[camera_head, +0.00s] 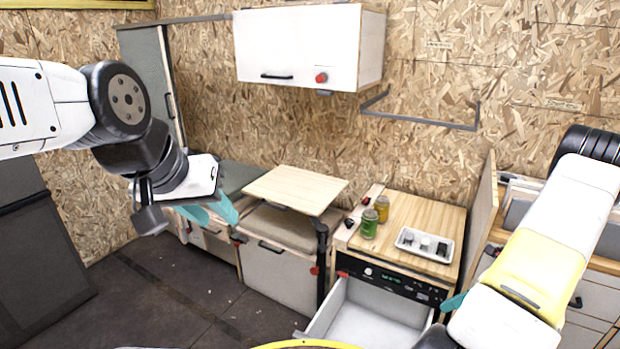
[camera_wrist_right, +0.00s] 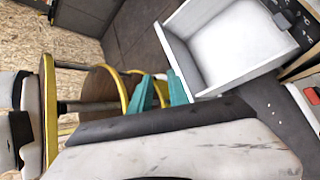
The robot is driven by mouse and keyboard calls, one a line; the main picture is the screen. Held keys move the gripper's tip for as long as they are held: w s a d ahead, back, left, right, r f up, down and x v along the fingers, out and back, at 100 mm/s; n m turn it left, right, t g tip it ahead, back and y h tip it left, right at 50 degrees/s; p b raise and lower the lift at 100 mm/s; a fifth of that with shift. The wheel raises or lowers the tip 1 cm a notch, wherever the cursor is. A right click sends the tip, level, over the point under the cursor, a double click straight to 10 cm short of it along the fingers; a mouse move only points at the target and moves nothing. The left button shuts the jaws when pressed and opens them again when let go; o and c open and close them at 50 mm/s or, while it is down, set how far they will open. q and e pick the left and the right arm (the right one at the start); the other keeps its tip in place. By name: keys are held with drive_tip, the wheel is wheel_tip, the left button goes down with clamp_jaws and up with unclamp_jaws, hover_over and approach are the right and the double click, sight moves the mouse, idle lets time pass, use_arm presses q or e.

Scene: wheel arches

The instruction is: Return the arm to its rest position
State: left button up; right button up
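My left arm comes in from the left, and its gripper (camera_head: 212,210) with teal fingers hangs in front of the low bench cabinets. The two fingers are apart with nothing visible between them. My right arm reaches down at the right. Its gripper (camera_head: 453,302) shows only a teal fingertip beside the counter, near the open drawer. In the right wrist view the right gripper (camera_wrist_right: 160,92) has its teal fingers apart and empty, just beside the white drawer (camera_wrist_right: 232,45).
The open drawer (camera_head: 368,318) juts out below the oven panel (camera_head: 392,281). A green jar (camera_head: 369,224), a yellow jar (camera_head: 382,208) and a white tray (camera_head: 425,235) stand on the wooden counter. A small table (camera_head: 296,188) and wall cabinet (camera_head: 297,47) are behind. Floor at left is clear.

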drive_tip(key=w+a+r+n+h, duration=0.1)
drive_tip(key=a+r+n+h, duration=0.1)
drive_tip(key=a+r+n, duration=0.75)
drive_tip(key=w+a+r+n+h, duration=0.25)
drive_tip(key=a+r+n, duration=0.2)
drive_tip(key=r, duration=1.05)
drive_tip(key=s+a+r+n+t+h, duration=0.3)
drive_tip(key=s+a+r+n, duration=0.8)
drive_tip(key=n, duration=0.4)
drive_tip(key=shift+s+r+n+t, duration=0.4)
drive_tip(key=shift+s+r+t, duration=0.25)
drive_tip(key=shift+s+t, duration=0.25)
